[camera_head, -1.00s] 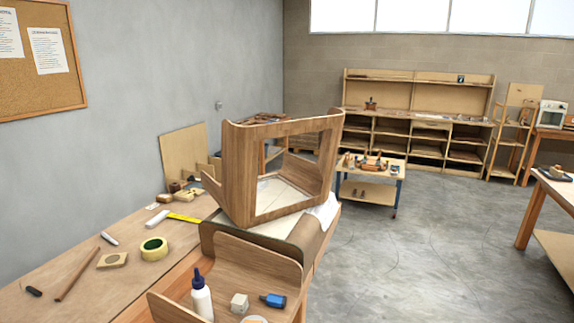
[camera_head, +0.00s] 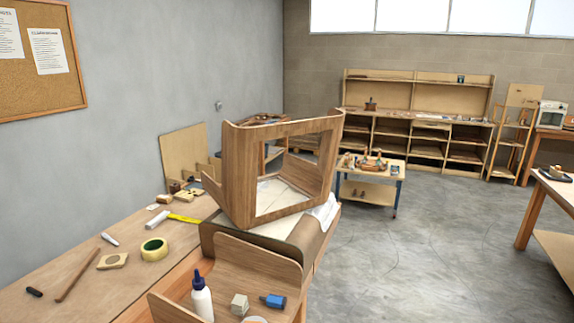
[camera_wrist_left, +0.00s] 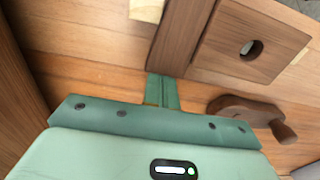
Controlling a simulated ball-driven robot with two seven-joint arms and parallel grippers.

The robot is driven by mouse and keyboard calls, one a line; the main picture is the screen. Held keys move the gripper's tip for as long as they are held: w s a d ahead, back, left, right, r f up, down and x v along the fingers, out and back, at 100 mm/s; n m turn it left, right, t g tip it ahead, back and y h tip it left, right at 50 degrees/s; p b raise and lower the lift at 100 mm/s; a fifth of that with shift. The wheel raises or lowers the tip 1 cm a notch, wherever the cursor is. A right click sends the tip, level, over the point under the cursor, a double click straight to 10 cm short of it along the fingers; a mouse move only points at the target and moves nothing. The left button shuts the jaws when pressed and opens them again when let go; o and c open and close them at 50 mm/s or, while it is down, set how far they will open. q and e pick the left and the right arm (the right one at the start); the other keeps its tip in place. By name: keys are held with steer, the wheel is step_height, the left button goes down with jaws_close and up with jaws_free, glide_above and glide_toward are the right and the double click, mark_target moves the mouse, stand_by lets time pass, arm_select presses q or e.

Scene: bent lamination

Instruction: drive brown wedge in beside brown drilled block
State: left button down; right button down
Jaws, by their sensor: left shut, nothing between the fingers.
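In the left wrist view the brown drilled block (camera_wrist_left: 232,50), with one round hole, lies on the lighter wood. A narrow brown strip (camera_wrist_left: 180,38), which looks like the wedge, lies along the block's left side with a thin line between them. My left gripper (camera_wrist_left: 163,78) is shut and empty. Its green fingertips are at the strip's near end; I cannot tell whether they touch. The strip's far end runs out of the picture. Neither of my grippers shows in the head view, and I cannot pick out the wedge or block there.
A dark brown wooden piece with a rounded knob (camera_wrist_left: 245,110) lies right of my left gripper. A pale block (camera_wrist_left: 146,9) is at the top. In the head view a bent wooden frame (camera_head: 240,175) stands on the bench, with tape (camera_head: 154,249) and a glue bottle (camera_head: 202,298) nearby.

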arm_select(q)
steer(key=shift+s+d+f+p, duration=0.2)
steer(key=shift+s+d+p, duration=0.2)
steer(key=shift+d+p, duration=0.15)
stand_by(1.9)
steer(key=shift+w+a, duration=0.1)
steer(key=shift+a, duration=0.05)
steer(key=shift+w+a+r, duration=0.2)
steer(key=shift+w+a, duration=0.05)
steer(key=shift+a, duration=0.2)
steer(key=r+p, duration=0.2)
steer(key=p, duration=0.1)
steer(key=shift+w+a, duration=0.2)
steer(key=shift+a, duration=0.05)
step_height(320, 180, up, 5)
steer(key=p, duration=0.6)
